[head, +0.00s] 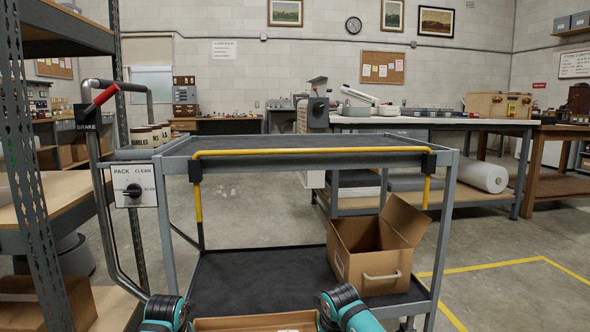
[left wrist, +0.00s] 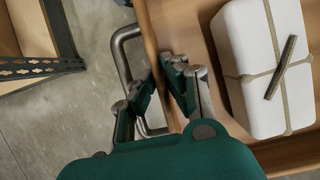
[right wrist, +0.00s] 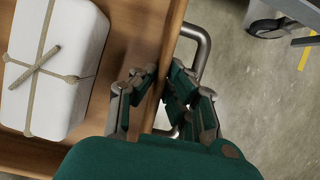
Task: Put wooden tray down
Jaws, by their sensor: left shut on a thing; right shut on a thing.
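The wooden tray (head: 258,322) shows only its far edge at the bottom of the head view, in front of the grey cart. In the left wrist view my left gripper (left wrist: 160,76) is shut at the metal handle (left wrist: 121,48) on one end of the tray. In the right wrist view my right gripper (right wrist: 162,78) is shut at the handle (right wrist: 204,48) on the other end. A white package (left wrist: 247,95), tied with cord and a small stick, lies in the tray. What is under the tray is hidden.
The grey cart (head: 308,143) has an empty dark top with a yellow bar (head: 310,151) along its near edge. An open cardboard box (head: 368,248) stands right on its lower shelf. A switch panel (head: 134,185) and red-tipped brake lever (head: 104,96) are left, near metal shelving (head: 30,190).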

